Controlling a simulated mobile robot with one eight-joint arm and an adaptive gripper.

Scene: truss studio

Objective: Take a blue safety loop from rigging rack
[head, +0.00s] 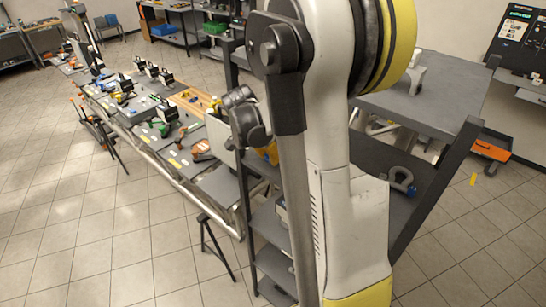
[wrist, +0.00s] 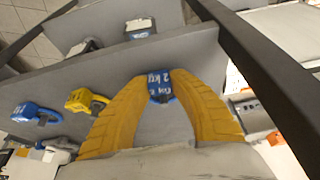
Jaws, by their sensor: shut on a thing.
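In the wrist view my gripper (wrist: 160,78) has its two yellow fingers closed on a blue safety loop (wrist: 158,88) with a white "2 kg" marking. The fingers hide much of its sides. A second blue loop (wrist: 38,112) and a yellow loop (wrist: 85,100) lie on the same grey shelf to the left, apart from the fingers. The rigging rack (wrist: 200,55) has grey shelves and dark posts. In the head view my arm covers much of the rack (head: 425,100), and I cannot make out the fingers there.
A dark rack post (wrist: 270,70) runs close on the right of the fingers in the wrist view. In the head view a long bench (head: 215,185) with several devices stands left of the rack. An orange cart (head: 491,148) stands at right. Tiled floor is open at left.

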